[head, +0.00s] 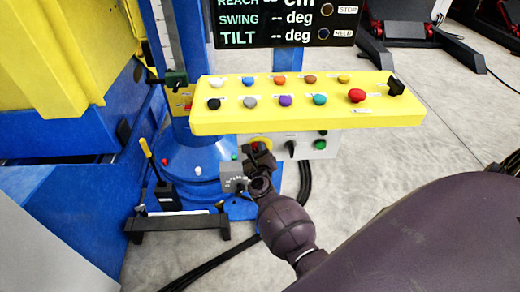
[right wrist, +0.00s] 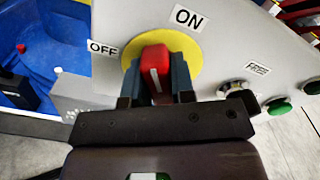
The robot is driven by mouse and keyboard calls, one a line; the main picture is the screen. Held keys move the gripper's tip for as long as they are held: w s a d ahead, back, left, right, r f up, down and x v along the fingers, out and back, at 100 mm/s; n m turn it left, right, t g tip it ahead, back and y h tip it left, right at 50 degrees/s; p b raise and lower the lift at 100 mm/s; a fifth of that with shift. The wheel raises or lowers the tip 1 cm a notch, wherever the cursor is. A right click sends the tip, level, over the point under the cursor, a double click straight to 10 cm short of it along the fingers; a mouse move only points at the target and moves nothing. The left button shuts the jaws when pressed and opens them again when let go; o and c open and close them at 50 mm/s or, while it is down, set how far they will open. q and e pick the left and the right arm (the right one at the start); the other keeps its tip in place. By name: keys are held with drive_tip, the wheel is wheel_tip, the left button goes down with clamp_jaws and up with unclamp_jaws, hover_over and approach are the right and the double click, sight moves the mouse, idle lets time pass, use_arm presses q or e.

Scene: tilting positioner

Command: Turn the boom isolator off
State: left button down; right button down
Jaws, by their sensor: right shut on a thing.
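The boom isolator is a red rotary knob (right wrist: 155,60) on a yellow disc (right wrist: 192,50), set in a light grey panel. An OFF label (right wrist: 103,48) is left of the disc and an ON label (right wrist: 187,17) is above it to the right. The knob has a white line on its face. My right gripper (right wrist: 157,80) is shut on the knob, one finger on each side. In the head view my right gripper (head: 260,155) hides most of the knob below the yellow console. My left gripper is not in view.
A yellow console (head: 320,118) with coloured buttons and a red mushroom button (head: 356,96) overhangs the panel. A black selector (head: 291,148) and a green button (head: 320,144) are to the right of the knob. A grey box (head: 233,177) is close on the left.

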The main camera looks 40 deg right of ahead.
drive_tip(key=n, duration=0.3)
drive_tip(key=shift+w+a+p, duration=0.1)
drive_tip(key=shift+p, duration=0.25)
drive_tip(key=n, duration=0.2)
drive_tip(key=shift+a+f+n+p, duration=0.1)
drive_tip(key=shift+n+p, duration=0.2)
drive_tip(key=shift+p, duration=0.05)
drive_tip(key=n, duration=0.3)
drive_tip(key=shift+f+p, duration=0.2)
drive_tip(key=shift+p, duration=0.15)
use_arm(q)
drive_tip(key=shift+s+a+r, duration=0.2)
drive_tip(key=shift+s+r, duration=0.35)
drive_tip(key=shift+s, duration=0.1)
use_arm(e)
drive_tip(key=shift+f+n, duration=0.2)
drive_tip(key=shift+n, duration=1.1)
use_arm(q)
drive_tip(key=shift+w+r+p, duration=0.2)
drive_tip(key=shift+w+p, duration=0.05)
drive_tip(key=shift+p, duration=0.05)
use_arm(e)
drive_tip(key=shift+n, duration=0.3)
drive_tip(key=c, duration=1)
unclamp_jaws()
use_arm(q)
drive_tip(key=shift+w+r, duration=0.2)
use_arm(e)
drive_tip(key=shift+o, duration=0.2)
